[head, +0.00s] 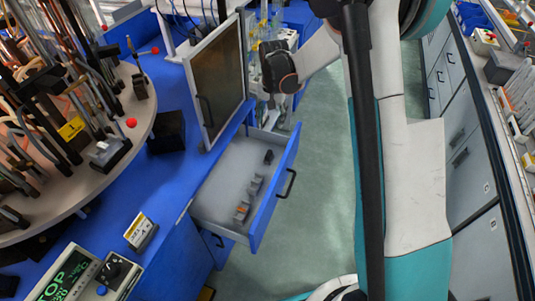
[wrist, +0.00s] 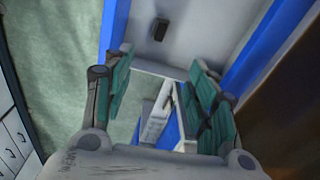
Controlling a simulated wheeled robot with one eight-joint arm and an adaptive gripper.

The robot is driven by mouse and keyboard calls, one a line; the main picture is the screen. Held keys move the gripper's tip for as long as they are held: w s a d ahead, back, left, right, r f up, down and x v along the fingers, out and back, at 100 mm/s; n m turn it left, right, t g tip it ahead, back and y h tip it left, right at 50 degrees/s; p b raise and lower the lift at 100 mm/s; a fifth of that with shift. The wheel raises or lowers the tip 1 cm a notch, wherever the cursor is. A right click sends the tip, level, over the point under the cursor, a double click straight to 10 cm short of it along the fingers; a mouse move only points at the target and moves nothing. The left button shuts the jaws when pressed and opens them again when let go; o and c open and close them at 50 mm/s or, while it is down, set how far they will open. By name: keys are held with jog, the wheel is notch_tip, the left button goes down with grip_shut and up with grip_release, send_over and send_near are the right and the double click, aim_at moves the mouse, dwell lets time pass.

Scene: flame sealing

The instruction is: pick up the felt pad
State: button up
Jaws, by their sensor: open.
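A small dark block (head: 268,157), which may be the felt pad, lies near the far end of the open drawer (head: 222,187). In the wrist view the dark block (wrist: 160,28) shows near the top, beyond my fingertips and apart from them. My gripper (wrist: 166,85) is open, with a green-padded finger on each side and no object held between them. In the head view my wrist is above and beyond the drawer's far end, and the fingers are hard to make out.
Small grey holders (head: 256,184) sit nearer in the drawer, one with an orange part. An open framed door (head: 218,80) stands left of the drawer, close to my gripper. A round rack table (head: 120,130) stands on the blue bench. The floor (head: 318,170) right of the drawer is clear.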

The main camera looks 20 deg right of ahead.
jog(key=m+g, duration=0.1)
send_over(269, 153)
notch_tip(269, 153, down, 9)
notch_tip(269, 153, down, 8)
jog(key=b, duration=0.3)
jog(key=shift+w+f, duration=0.15)
jog(key=shift+f, duration=0.1)
jog(key=shift+f+b, duration=1.45)
jog(key=shift+f, duration=1.25)
jog(key=shift+r, duration=0.1)
jog(key=c, duration=1.3)
jog(key=shift+o, duration=0.2)
notch_tip(269, 153, up, 20)
jog(key=p, duration=0.7)
